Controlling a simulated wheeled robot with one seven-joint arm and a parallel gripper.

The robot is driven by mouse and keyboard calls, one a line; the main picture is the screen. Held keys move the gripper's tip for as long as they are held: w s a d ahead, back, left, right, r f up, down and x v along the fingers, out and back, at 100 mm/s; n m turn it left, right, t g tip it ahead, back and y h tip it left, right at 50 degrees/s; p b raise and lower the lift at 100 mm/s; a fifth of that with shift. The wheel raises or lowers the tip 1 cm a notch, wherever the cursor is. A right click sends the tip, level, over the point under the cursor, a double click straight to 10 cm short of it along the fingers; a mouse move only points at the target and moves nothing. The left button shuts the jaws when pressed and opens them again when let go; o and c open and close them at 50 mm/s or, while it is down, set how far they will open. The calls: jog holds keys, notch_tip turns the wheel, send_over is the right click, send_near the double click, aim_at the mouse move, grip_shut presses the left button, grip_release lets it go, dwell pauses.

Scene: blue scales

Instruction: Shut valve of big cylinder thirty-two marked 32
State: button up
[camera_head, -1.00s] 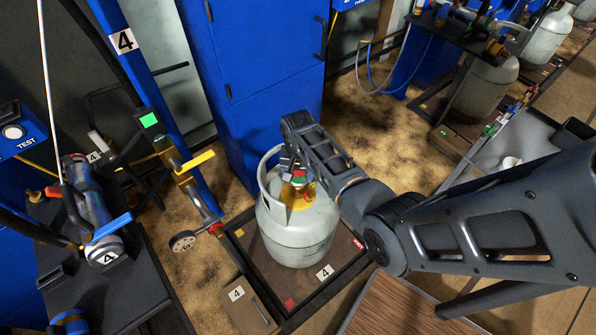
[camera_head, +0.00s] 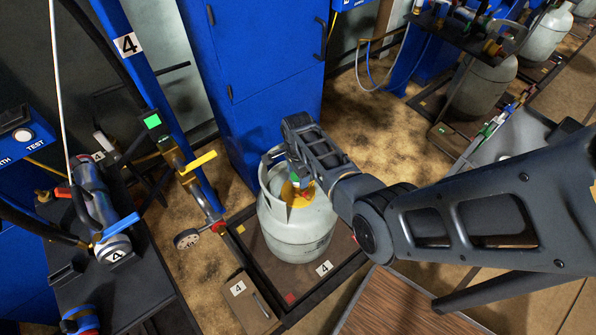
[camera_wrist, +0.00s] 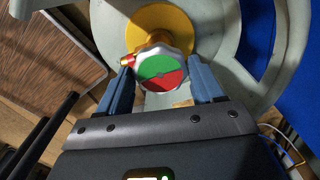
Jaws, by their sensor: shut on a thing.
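A pale grey gas cylinder (camera_head: 292,236) stands upright on a dark framed platform (camera_head: 332,280). A white tag beside it reads 4; I see no 32 on it. My gripper is over the cylinder's top, at its valve. In the wrist view my gripper (camera_wrist: 163,84) is shut on the valve knob (camera_wrist: 160,70), one blue finger on each side. The knob has a green and red face and a pale scalloped rim. Behind it are a yellow disc (camera_wrist: 158,25) and a red-tipped brass outlet (camera_wrist: 128,61). In the head view my arm partly hides the valve.
The cylinder's collar (camera_wrist: 236,50) curves around the valve. A blue cabinet (camera_head: 262,75) stands close behind. A blue post with a yellow-handled pipe (camera_head: 197,161) and a black bench (camera_head: 125,290) are at left. More cylinders (camera_head: 480,90) stand at upper right.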

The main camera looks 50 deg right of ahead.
jog(key=m, duration=0.4)
jog(key=shift+m+p, duration=0.3)
jog(key=shift+p, duration=0.05)
jog(key=m, duration=0.4)
jog(key=shift+m+p, duration=0.3)
jog(key=m, duration=0.4)
jog(key=shift+m+p, duration=0.35)
jog(key=shift+m, duration=1.75)
jog(key=o, duration=1)
jog(key=shift+o, duration=0.2)
